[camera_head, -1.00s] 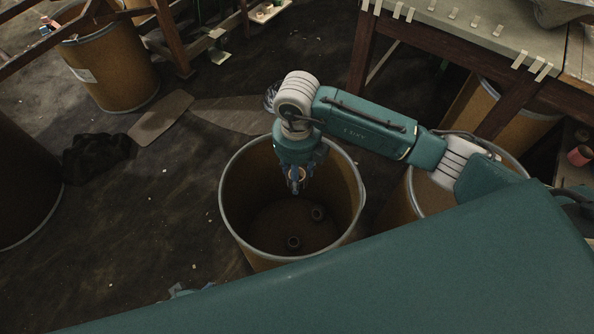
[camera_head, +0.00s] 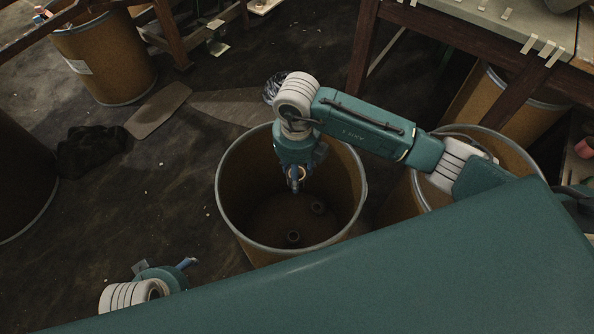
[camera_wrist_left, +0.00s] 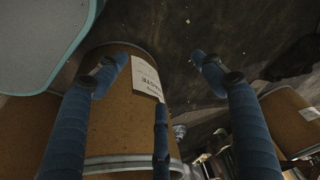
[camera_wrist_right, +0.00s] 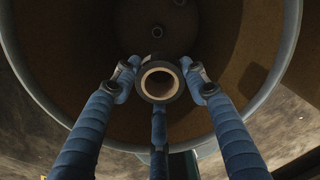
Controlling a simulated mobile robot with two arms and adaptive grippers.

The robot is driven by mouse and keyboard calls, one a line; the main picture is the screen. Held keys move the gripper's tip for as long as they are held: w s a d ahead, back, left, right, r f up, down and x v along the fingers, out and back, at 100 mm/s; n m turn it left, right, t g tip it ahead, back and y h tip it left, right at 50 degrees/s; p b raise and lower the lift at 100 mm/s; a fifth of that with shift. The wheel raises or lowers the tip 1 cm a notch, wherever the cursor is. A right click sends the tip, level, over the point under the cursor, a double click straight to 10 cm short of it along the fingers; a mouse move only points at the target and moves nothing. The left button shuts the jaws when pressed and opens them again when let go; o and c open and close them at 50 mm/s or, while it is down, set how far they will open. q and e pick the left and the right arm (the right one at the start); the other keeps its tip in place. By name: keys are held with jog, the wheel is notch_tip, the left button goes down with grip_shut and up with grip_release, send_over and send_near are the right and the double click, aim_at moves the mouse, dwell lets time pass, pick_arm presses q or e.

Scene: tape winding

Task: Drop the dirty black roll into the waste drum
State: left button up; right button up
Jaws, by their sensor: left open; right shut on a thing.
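The open waste drum (camera_head: 262,250) stands in the middle of the head view; it is brown with a pale rim, and two small dark rolls (camera_head: 293,237) lie on its floor. My right gripper (camera_head: 296,182) points down over the drum's opening, shut on the black roll (camera_wrist_right: 143,86). In the right wrist view the roll is a dark ring with a pale inner edge, held between the fingers above the drum's inside. My left gripper (camera_head: 188,263) is open and empty at lower left of the head view, beside the drum. A drum with a white label (camera_wrist_left: 145,78) fills much of the left wrist view.
A labelled drum (camera_head: 108,65) stands at back left, and another drum (camera_head: 508,152) is at the right, partly behind my arm. A worktable (camera_head: 480,25) is at upper right. A black heap (camera_head: 92,152) and flat cardboard (camera_head: 158,110) lie on the floor at left.

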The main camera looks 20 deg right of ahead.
pick_arm(q)
jog(key=shift+s+r, duration=0.1)
jog(key=shift+r, duration=0.35)
pick_arm(e)
jog(key=shift+f, duration=0.15)
jog(key=o, duration=1.1)
jog(key=shift+o, duration=0.2)
notch_tip(320, 180, up, 12)
